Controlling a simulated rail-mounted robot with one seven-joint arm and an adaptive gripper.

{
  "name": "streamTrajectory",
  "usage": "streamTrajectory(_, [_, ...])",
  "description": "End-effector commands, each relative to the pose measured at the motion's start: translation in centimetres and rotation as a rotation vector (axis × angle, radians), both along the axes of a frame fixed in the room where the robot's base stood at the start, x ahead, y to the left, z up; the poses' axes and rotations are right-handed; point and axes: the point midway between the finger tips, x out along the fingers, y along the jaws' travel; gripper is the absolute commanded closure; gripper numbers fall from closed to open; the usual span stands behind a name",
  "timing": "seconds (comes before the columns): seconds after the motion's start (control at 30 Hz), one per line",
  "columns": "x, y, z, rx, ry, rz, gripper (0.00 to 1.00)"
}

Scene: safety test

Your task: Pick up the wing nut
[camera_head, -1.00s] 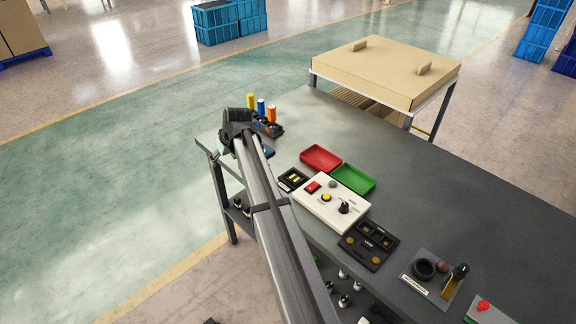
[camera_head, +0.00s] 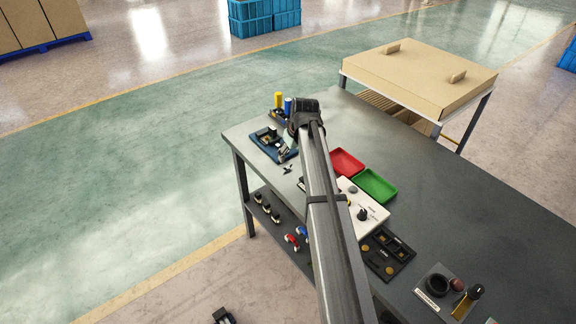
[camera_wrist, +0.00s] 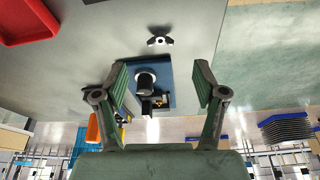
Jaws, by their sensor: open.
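The wing nut (camera_wrist: 160,41) shows in the wrist view as a small dark two-winged piece with a pale centre, lying on the grey table beyond my fingertips. In the head view, a small dark winged shape, likely the same wing nut (camera_head: 287,169), lies near the table's left edge, in front of the blue tray. My gripper (camera_wrist: 161,85) is open, its green-padded fingers wide apart with nothing gripped. The wing nut is apart from both fingers. In the head view my arm hides part of the table, and the gripper (camera_head: 291,146) is small there.
A blue tray (camera_head: 266,149) with dark parts lies beside the wing nut. A red tray (camera_head: 346,162), a green tray (camera_head: 376,185) and a white panel (camera_head: 372,219) lie right of my arm. Bare table surrounds the wing nut; the left edge (camera_head: 236,152) is close.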

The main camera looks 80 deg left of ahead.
Motion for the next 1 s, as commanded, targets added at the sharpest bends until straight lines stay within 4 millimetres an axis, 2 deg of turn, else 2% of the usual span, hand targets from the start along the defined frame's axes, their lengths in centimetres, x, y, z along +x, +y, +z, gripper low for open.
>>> streamTrajectory(0.13, [-0.2, 0.5, -1.4, 0.000, 0.000, 0.000, 0.29])
streamTrajectory(0.43, [-0.3, 0.8, -2.7, 0.000, 0.000, 0.000, 0.29])
streamTrajectory(0.73, [-0.7, 1.8, -6.4, 0.000, 0.000, 0.000, 0.29])
streamTrajectory(1.0, [-0.8, 1.8, -6.9, 0.001, 0.000, 0.000, 0.29])
